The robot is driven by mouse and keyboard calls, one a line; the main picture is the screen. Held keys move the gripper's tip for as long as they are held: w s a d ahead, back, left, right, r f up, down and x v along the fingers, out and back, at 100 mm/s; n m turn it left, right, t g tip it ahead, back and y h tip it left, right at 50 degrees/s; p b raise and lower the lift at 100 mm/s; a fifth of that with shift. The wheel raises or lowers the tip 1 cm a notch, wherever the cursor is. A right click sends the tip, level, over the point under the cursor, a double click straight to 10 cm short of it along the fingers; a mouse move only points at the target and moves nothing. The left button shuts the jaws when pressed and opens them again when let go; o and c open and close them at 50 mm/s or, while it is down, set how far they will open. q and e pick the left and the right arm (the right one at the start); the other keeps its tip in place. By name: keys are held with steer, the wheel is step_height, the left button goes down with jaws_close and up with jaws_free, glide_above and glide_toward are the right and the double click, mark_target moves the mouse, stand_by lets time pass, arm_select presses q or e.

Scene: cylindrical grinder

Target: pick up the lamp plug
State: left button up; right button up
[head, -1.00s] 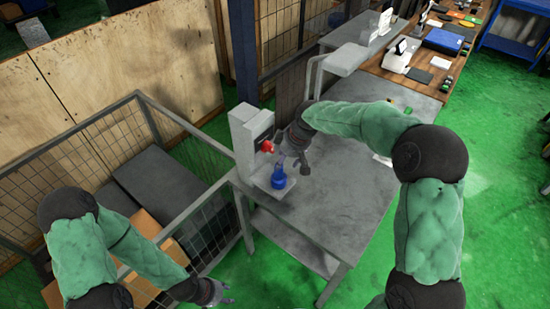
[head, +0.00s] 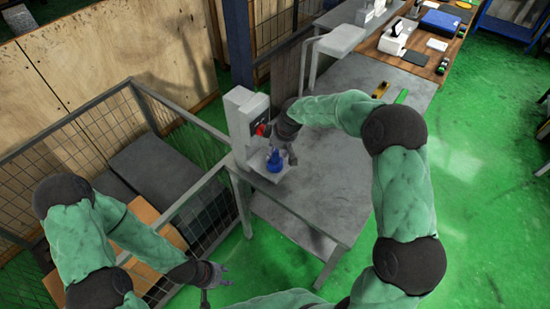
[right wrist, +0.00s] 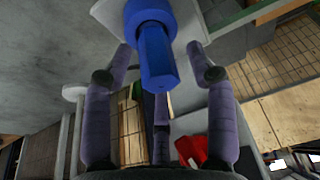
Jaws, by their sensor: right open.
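The blue lamp plug (head: 275,163) stands upright on the small light base of a grey upright fixture (head: 240,118) at the table's left edge. My right gripper (head: 281,148) is right at the plug and partly overlaps it in the head view. In the right wrist view the blue plug (right wrist: 152,50) lies between the spread fingers of my right gripper (right wrist: 160,62). The fingers are open, with gaps visible on both sides of the plug. My left gripper (head: 218,282) hangs low in front of the railing, its fingers apart and empty.
A red part (head: 262,129) sits on the fixture just above the plug; it also shows in the right wrist view (right wrist: 192,150). The grey table (head: 325,195) is largely clear. A metal mesh railing (head: 200,225) stands to the left. Tools lie at the back.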

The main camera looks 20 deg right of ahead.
steer(key=shift+w+a+f, duration=0.1)
steer(key=shift+w+f, duration=0.05)
steer(key=shift+f, duration=0.4)
steer(key=c, duration=1.1)
steer(key=shift+c, duration=0.2)
steer(key=shift+r, duration=0.2)
jaws_close()
